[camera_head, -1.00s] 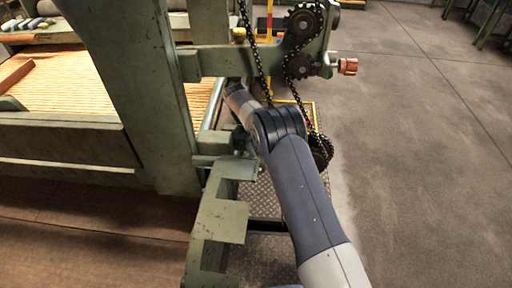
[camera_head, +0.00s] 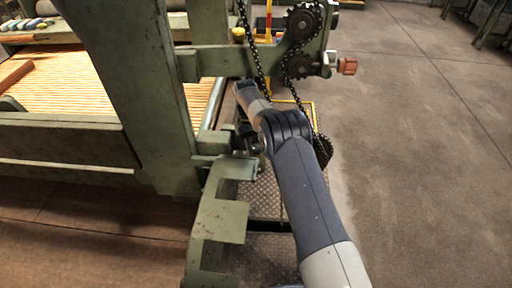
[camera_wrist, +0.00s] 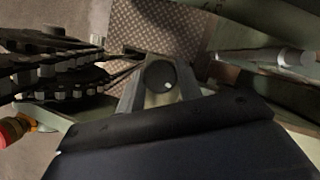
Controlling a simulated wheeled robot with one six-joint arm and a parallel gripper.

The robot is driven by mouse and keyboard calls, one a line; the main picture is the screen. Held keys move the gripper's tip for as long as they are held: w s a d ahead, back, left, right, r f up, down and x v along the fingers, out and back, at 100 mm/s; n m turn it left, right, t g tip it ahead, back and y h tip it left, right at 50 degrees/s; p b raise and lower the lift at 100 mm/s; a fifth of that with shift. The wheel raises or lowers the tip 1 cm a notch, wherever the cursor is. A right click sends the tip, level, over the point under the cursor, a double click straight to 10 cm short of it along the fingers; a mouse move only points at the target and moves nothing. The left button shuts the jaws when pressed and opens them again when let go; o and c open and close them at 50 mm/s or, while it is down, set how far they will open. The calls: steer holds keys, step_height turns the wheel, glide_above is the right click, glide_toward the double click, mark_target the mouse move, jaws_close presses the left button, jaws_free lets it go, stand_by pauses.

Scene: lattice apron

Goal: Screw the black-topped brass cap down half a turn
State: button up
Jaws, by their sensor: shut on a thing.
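The round black top of the cap (camera_wrist: 157,72) shows in the wrist view, with a small white mark near its lower right edge. My gripper (camera_wrist: 160,84) has one grey finger on each side of it and is shut on it. The brass part of the cap is hidden under the top and behind the fingers. In the head view my arm reaches in beside the green machine frame (camera_head: 150,90). I cannot make out the cap or the fingertips there.
A copper-coloured knob (camera_head: 347,66) sticks out at right. A notched green bracket (camera_head: 215,225) stands in front. The floor (camera_head: 430,150) at right is clear.

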steer(key=o, duration=1)
